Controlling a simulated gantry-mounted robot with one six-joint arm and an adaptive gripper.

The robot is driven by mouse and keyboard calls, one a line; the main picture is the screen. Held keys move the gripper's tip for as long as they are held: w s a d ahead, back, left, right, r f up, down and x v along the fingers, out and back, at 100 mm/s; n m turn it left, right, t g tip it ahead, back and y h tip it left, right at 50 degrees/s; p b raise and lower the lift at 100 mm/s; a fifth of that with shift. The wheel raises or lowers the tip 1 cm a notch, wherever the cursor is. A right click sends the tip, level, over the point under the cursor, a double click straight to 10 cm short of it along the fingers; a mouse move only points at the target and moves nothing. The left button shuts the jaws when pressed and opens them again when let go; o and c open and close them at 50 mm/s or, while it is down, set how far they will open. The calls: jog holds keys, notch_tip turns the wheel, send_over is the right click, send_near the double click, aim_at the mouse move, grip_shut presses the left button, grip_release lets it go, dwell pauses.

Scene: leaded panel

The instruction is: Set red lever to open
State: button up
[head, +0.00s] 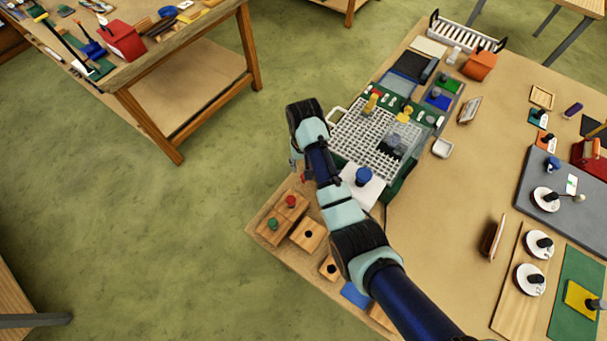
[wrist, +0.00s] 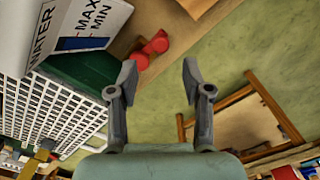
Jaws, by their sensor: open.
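A red part (wrist: 152,47), which looks like the red lever, is at the table edge beside the green tank (wrist: 82,72) in the wrist view. A small red part, likely the same one, shows beside my arm in the head view (head: 305,177). Whether it is set open or closed cannot be told. My gripper (wrist: 160,80) is open and empty, its fingers apart. The red part appears beyond the fingertips, left of centre between them, with no visible contact. In the head view my gripper (head: 295,158) is mostly hidden by my arm, left of the white grid.
A white panel marked WATER, MAX and MIN (wrist: 78,30) stands close on the left in the wrist view. The white grid (head: 352,138) covers the green tank. Wooden blocks with red and green knobs (head: 283,216) lie near the table corner. Open floor lies left.

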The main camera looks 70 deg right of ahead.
notch_tip(320, 180, down, 7)
jog(key=shift+r+b, duration=0.2)
jog(key=shift+b, duration=0.15)
grip_shut()
